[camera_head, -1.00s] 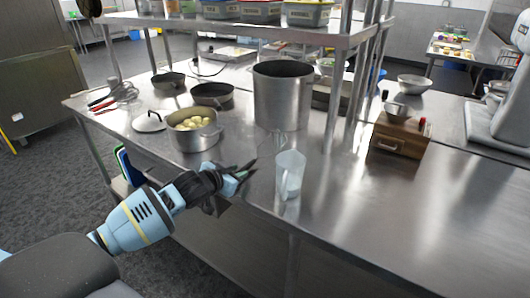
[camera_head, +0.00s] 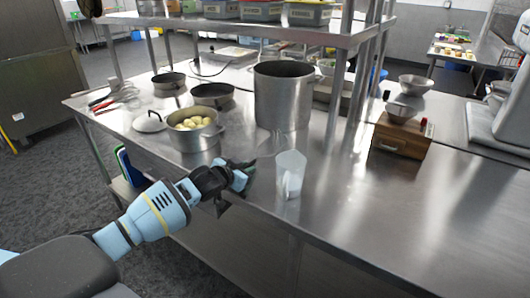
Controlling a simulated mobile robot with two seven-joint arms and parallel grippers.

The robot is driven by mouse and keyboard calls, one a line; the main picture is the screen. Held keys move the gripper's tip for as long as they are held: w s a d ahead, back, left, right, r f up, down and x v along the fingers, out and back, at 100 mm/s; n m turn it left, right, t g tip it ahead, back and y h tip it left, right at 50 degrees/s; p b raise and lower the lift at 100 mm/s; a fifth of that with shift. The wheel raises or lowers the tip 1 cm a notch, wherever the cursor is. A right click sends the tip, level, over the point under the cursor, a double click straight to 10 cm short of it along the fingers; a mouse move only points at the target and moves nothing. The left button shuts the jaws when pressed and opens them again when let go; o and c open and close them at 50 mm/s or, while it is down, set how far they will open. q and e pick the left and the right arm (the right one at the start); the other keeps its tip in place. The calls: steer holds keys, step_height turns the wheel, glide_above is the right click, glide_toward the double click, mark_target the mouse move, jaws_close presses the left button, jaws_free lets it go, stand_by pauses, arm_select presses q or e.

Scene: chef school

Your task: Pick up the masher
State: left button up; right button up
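A thin wire-like utensil, apparently the masher (camera_head: 277,145), is at the worktop's front edge, between the big pot and the clear jug. Its thin shaft runs left toward my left gripper (camera_head: 246,172). My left gripper is at the counter's front edge, left of the jug, its fingers pointing right at the shaft. The fingers overlap the handle end in the picture, which is hidden. I cannot tell whether they are closed on it. My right gripper is not in view.
A clear jug (camera_head: 290,175) stands just right of the gripper. A pot of potatoes (camera_head: 195,140) and a tall steel pot (camera_head: 283,100) stand behind. A wooden box (camera_head: 401,140) is at right. The counter's front right is clear.

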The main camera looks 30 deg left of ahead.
arm_select(q)
jaws_close()
step_height(320, 180, up, 10)
steer(key=shift+r+p, duration=0.1)
steer(key=shift+p, duration=0.25)
